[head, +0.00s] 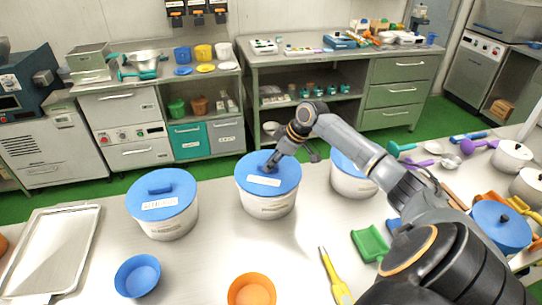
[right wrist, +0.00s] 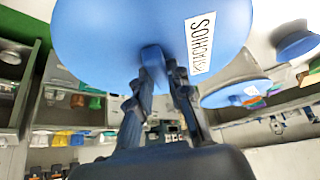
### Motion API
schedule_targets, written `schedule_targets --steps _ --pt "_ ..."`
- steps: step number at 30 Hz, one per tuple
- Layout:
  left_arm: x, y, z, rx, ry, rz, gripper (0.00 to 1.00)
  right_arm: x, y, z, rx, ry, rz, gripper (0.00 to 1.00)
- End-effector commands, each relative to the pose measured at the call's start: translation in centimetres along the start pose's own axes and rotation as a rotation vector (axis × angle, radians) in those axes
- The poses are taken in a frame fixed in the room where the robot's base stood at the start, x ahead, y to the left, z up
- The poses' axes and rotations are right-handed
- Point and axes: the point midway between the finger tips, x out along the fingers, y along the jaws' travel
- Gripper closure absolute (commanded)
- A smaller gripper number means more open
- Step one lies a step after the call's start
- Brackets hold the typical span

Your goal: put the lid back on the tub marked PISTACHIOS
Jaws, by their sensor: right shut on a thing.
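A white tub (head: 267,204) stands in the middle of the near counter in the head view. A round blue lid (head: 285,178) lies over its mouth and looks about level. I cannot tell if the lid is fully pressed down. Its white label reads PISTACHIOS in the right wrist view, where the lid (right wrist: 110,25) fills the top. My right gripper (head: 271,164) reaches down to the lid's top and is shut on its handle; the fingers also show in the right wrist view (right wrist: 162,65). The tub's mouth is hidden by the lid. My left gripper is out of view.
Lidded tubs stand at left (head: 167,221) and right (head: 348,184), the right one partly behind my arm. A blue bowl (head: 138,276), an orange bowl (head: 252,290), a metal tray (head: 50,252), a green scoop (head: 370,243) and a yellow-handled tool (head: 335,278) lie nearer.

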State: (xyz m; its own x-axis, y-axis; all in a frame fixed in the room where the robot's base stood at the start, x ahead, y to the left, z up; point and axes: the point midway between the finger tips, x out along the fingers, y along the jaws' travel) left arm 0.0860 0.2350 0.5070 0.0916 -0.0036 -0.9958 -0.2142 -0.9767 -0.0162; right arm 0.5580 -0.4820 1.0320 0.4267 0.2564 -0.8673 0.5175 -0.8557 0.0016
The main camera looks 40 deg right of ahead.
Motion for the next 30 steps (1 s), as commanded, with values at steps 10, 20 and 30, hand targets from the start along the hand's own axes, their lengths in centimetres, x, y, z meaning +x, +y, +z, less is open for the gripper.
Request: schedule_targets --steps 10,20,30 --pt "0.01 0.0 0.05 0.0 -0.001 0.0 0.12 0.01 0.0 -0.01 0.0 0.0 0.0 1.0" --pt "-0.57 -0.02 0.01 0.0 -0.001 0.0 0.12 -0.09 -0.03 -0.05 0.0 0.0 0.0 1.0" --pt "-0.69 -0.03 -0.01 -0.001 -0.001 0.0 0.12 0.01 -0.03 0.01 0.0 0.0 0.0 1.0"
